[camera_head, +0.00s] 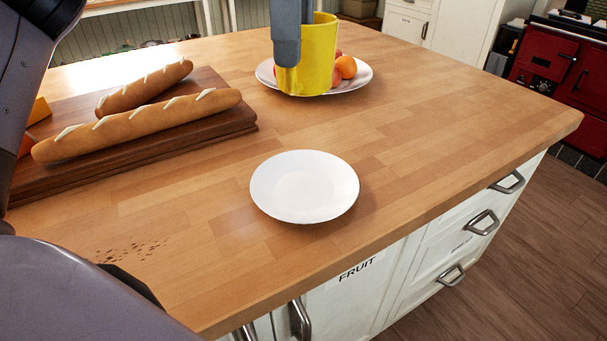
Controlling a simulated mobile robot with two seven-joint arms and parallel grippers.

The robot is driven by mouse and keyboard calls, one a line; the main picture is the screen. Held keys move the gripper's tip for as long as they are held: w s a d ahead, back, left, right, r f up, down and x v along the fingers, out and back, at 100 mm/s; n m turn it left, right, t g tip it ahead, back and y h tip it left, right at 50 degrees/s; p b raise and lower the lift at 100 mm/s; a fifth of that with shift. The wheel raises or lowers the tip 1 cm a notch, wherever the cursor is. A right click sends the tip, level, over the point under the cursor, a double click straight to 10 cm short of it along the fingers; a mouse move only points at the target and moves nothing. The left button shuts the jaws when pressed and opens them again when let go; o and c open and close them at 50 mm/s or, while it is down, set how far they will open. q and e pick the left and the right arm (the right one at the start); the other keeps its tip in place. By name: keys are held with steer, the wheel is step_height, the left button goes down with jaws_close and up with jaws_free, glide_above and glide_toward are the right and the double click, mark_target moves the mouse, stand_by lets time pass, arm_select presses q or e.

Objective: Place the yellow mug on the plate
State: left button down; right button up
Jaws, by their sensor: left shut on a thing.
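The yellow mug (318,58) is at the top middle of the head view, in front of the fruit plate in the picture. My left gripper (288,45) is shut on the mug's left side; only a grey finger shows, and the rest is cut off by the top edge. The mug looks upright; I cannot tell how high it is above the counter. An empty white plate (304,187) lies on the wooden island top, nearer to me than the mug. My right gripper is not in view.
A plate with fruit (357,80) stands behind the mug. A dark cutting board (150,152) with two baguettes (140,124) and something orange is at the left. The island top (440,110) is clear to the right of the empty plate. Its front edge has drawers below.

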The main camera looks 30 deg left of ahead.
arm_select(q)
step_height(320, 180, down, 8)
steer(key=b, duration=0.3)
steer(key=shift+f, duration=0.25)
step_height(320, 180, down, 11)
steer(key=shift+f+b, duration=0.1)
steer(key=shift+b, duration=0.95)
steer(key=shift+f, duration=0.2)
steer(key=shift+c, duration=1.9)
jaws_free()
steer(key=shift+r, duration=0.1)
